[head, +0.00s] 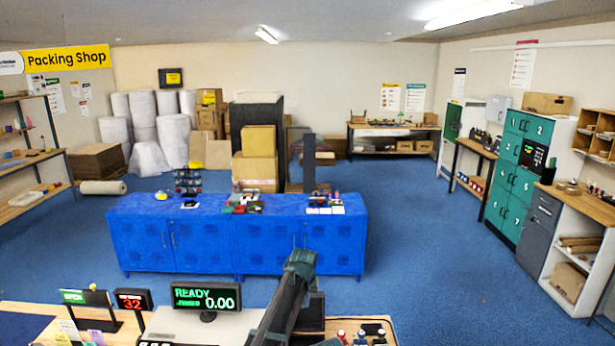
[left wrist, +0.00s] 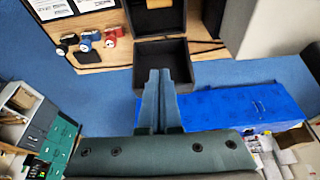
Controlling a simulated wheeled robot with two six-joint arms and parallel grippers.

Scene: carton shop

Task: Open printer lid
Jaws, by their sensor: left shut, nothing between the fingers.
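The printer is a dark box in the left wrist view, with its lid (left wrist: 166,62) swung open away from the body (left wrist: 160,22). A pale tan roll (left wrist: 159,3) shows in the body. My left gripper (left wrist: 160,73) is shut and empty, its fingertips over or against the open lid; I cannot tell whether they touch. In the head view my left gripper (head: 302,262) is above the front counter, and a dark part of the printer (head: 313,304) shows beside my arm, which hides the rest. My right gripper is in neither view.
The wooden counter (left wrist: 102,62) carries several small bottles, including a red one (left wrist: 110,37), beside the printer. A green READY display (head: 207,296) stands left of my arm. Blue cabinets (head: 180,245) stand beyond, with open blue floor (head: 430,270) on the right.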

